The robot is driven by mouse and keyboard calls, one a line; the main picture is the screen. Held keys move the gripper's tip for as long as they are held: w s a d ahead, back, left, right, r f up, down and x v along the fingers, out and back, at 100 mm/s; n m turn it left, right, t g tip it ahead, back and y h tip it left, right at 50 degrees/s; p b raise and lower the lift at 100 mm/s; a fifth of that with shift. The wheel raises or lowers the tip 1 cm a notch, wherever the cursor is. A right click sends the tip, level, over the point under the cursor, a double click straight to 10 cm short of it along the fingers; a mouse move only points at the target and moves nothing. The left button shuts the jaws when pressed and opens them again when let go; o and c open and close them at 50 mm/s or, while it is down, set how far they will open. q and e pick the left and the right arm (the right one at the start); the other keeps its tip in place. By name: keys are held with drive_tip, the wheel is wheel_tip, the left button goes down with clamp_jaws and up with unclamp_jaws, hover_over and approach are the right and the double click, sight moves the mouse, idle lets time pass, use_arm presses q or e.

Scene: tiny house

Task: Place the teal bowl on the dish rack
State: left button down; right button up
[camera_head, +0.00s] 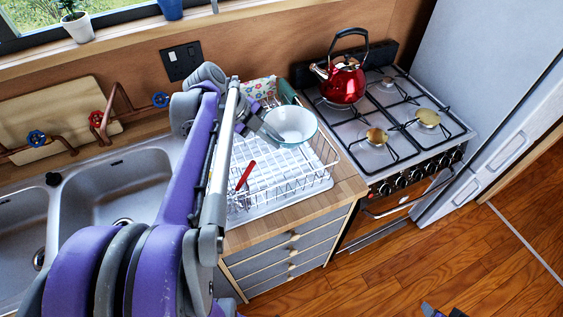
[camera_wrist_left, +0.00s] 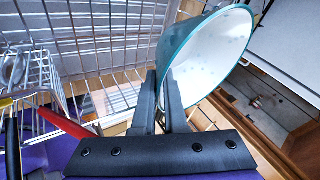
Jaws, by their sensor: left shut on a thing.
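The teal bowl (camera_head: 291,124), white inside, is held by its rim over the far right part of the white wire dish rack (camera_head: 262,181). My left gripper (camera_head: 264,131) is shut on the bowl's left rim. In the left wrist view the bowl (camera_wrist_left: 212,55) appears tilted, with its wall between the fingers (camera_wrist_left: 162,100). The rack's wires (camera_wrist_left: 95,45) show beside and below it there. I cannot tell whether the bowl touches the rack. A small dark and purple part at the bottom edge of the head view may be my right gripper (camera_head: 442,311).
A red utensil (camera_head: 245,175) stands in the rack's near left part. A patterned cloth (camera_head: 258,88) lies behind the rack. The stove (camera_head: 390,115) with a red kettle (camera_head: 343,80) is to the right. A double sink (camera_head: 110,190) is at left, partly behind my left arm.

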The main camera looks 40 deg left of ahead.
use_arm(q)
wheel_tip(320, 180, down, 5)
drive_tip(key=shift+s+d+f, duration=0.1)
wheel_tip(320, 180, down, 4)
drive_tip(key=shift+f+b, duration=0.2)
drive_tip(key=shift+b, duration=0.2)
drive_tip(key=c, duration=1)
unclamp_jaws()
drive_tip(key=shift+o, duration=0.2)
drive_tip(key=shift+r, duration=0.1)
drive_tip(key=v, duration=1.2)
